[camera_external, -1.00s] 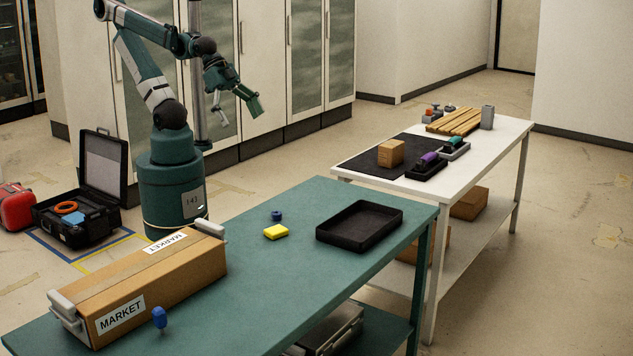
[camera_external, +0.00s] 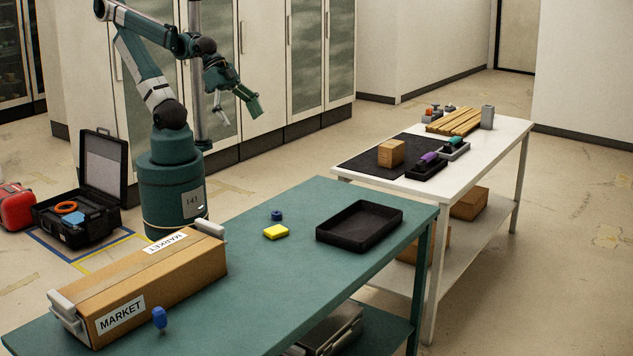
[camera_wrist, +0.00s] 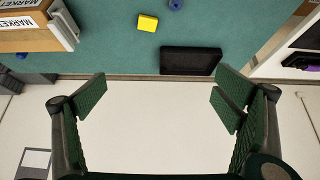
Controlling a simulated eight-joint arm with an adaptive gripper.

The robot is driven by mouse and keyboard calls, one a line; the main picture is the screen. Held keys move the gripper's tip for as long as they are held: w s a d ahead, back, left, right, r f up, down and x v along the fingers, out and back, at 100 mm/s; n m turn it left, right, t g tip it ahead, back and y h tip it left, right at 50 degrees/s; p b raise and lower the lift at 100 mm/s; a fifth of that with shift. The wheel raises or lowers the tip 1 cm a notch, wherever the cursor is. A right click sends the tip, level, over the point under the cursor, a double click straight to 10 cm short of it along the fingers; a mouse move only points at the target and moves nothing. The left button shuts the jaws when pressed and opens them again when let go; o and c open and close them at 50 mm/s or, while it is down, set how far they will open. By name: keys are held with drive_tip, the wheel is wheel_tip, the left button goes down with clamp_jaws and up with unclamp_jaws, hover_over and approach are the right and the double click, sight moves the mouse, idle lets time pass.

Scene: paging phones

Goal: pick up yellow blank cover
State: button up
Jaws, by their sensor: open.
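The yellow blank cover (camera_external: 276,232) is a small flat yellow block lying on the green table (camera_external: 250,270), left of the black tray. It also shows near the top of the wrist view (camera_wrist: 148,23). My gripper (camera_external: 241,101) is raised in the air behind the table, well away from the cover. In the wrist view its two green fingers stand wide apart with nothing between them (camera_wrist: 160,102).
A small blue piece (camera_external: 277,215) lies just behind the cover. An empty black tray (camera_external: 358,223) is to its right. A long MARKET box (camera_external: 150,283) and a blue knob-like piece (camera_external: 159,318) are at the left. A white table (camera_external: 480,155) stands beyond.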

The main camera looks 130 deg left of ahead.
drive_tip(key=c, duration=1.1)
drive_tip(key=m+g+b, duration=0.4)
drive_tip(key=m+g, duration=0.3)
drive_tip(key=m, duration=1.3)
hover_over(277, 229)
wheel_tip(277, 229, down, 26)
drive_tip(key=r, duration=0.1)
drive_tip(key=shift+d+f+m, duration=0.1)
drive_tip(key=shift+f+m, duration=0.2)
drive_tip(key=shift+f, duration=0.5)
drive_tip(key=shift+f, duration=1.3)
